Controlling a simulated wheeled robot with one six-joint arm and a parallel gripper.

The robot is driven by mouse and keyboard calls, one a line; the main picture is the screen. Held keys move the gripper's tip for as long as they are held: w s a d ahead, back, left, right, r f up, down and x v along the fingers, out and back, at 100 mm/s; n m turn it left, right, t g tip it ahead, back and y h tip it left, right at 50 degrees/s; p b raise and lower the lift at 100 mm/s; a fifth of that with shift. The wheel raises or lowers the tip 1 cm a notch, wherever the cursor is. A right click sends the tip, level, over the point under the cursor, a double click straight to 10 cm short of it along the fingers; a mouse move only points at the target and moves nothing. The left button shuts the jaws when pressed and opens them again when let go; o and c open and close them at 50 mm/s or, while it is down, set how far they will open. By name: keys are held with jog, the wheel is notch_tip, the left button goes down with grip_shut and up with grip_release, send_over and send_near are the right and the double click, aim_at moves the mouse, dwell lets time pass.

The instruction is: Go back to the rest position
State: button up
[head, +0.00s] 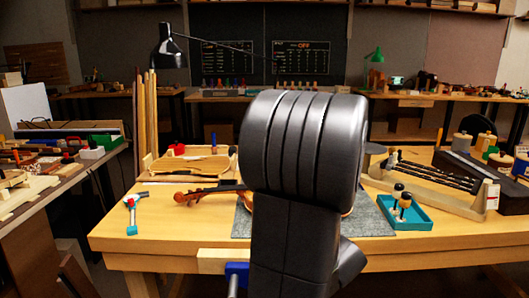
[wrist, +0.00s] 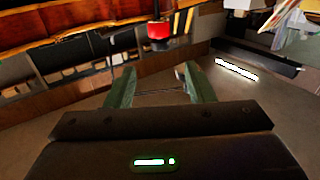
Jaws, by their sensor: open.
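My gripper (wrist: 158,88) shows in the wrist view with its two green fingers spread apart and nothing between them. Past the fingers are a brown floor and shelving at a tilt. In the head view my dark arm fills the middle and hides part of the bench, and my gripper cannot be made out there. A violin lies on the grey mat (head: 375,220) of the wooden bench; its neck and scroll (head: 190,196) stick out to the left of my arm, and its body is mostly hidden behind my arm.
On the bench are a teal tray (head: 408,215) with small items, a red and teal tool (head: 132,214), a wooden tray (head: 190,165) and a wooden rack (head: 430,185). A red-and-black object (wrist: 159,32) shows beyond the fingers.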

jog(key=b+x, duration=0.1)
jog(key=x, duration=1.2)
jog(key=shift+b, duration=0.35)
jog(key=shift+s+m+t+h, duration=0.15)
jog(key=shift+m+t+h, duration=0.3)
jog(key=shift+h, duration=0.25)
jog(key=shift+d+r+m+t+h, duration=0.15)
jog(key=shift+m+t+h, duration=0.1)
jog(key=shift+m+h, duration=0.55)
jog(key=shift+d+m+t+h+p, duration=0.1)
jog(key=shift+m+t+h+p, duration=0.2)
jog(key=shift+m+h+p, duration=0.75)
jog(key=shift+h+p, duration=0.3)
jog(key=shift+h, duration=0.35)
